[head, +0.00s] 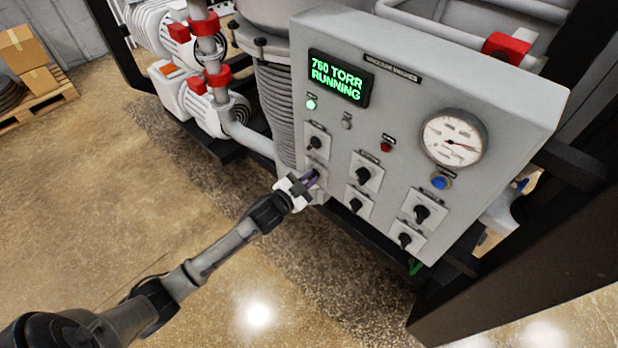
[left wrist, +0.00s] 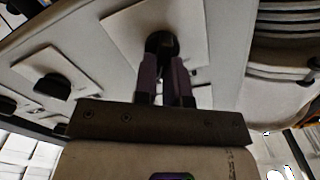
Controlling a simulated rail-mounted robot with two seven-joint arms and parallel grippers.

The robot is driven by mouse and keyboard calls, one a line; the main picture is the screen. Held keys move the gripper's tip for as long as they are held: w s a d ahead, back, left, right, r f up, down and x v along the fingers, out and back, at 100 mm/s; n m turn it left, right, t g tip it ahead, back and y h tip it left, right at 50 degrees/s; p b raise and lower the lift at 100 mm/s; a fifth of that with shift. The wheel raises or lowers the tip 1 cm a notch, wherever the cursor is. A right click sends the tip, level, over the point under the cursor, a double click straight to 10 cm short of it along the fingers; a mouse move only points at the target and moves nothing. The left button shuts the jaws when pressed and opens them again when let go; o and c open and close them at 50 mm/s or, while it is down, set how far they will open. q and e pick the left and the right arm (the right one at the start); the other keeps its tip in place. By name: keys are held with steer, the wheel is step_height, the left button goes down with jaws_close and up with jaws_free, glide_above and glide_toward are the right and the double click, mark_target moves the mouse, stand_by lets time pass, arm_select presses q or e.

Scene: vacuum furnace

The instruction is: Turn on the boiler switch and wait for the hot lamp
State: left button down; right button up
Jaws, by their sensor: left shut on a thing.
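The grey control panel (head: 400,95) carries several black rotary switches on white plates. My left gripper (head: 311,180) is at the lower-left switch, with its purple fingers shut on the black knob (left wrist: 162,44) in the left wrist view. The small labels are too blurred to read, so I cannot tell by name which is the boiler switch or the hot lamp. A green lamp (head: 311,104) at the upper left is lit. A grey lamp (head: 347,122) looks unlit, and a red lamp (head: 386,147) looks dark. My right gripper is not in view.
The display (head: 338,77) reads 760 TORR RUNNING. A round gauge (head: 454,138) and a blue button (head: 440,182) are at the panel's right. Another switch (head: 314,142) sits just above my gripper, and one (head: 355,205) to its right. Pumps (head: 190,95) stand behind left; the floor in front is clear.

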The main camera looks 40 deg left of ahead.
arm_select(q)
steer(key=c, duration=1.2)
jaws_free()
steer(key=shift+s+a, duration=0.2)
steer(key=shift+s, duration=3.3)
steer(key=shift+s+a, duration=0.2)
steer(key=shift+s, duration=3.25)
